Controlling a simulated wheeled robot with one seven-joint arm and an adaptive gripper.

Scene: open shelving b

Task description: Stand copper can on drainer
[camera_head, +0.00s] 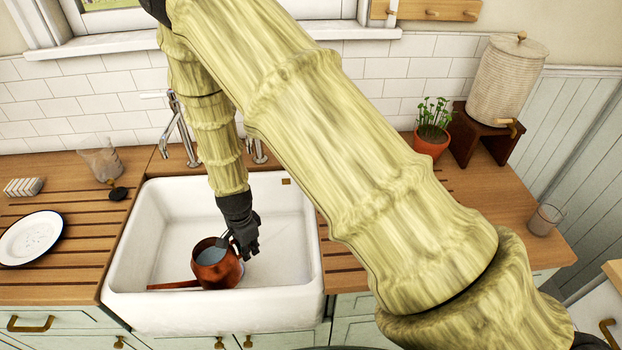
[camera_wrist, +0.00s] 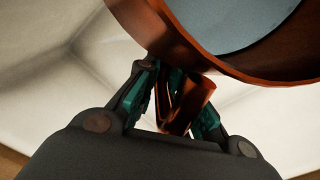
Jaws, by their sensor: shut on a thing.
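The copper can (camera_head: 218,275) is inside the white sink (camera_head: 130,240), with its long thin spout pointing left. It looks roughly upright, and its open top shows a grey-blue inside. My gripper (camera_head: 236,238) reaches down into the sink at the can's upper right side. In the wrist view my gripper (camera_wrist: 178,92) is shut on the can's copper handle (camera_wrist: 190,108), and the can's rim (camera_wrist: 270,77) is just beyond the fingers. I cannot tell whether the can's base touches the sink floor. The grooved wooden drainer (camera_head: 85,233) lies left of the sink.
A white plate (camera_head: 30,238), a clear tumbler (camera_head: 103,160), a dark round item (camera_head: 118,194) and a striped block (camera_head: 23,187) are on the left counter. A tap (camera_head: 178,130) stands behind the sink. More grooves show right of the sink, partly behind my arm.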

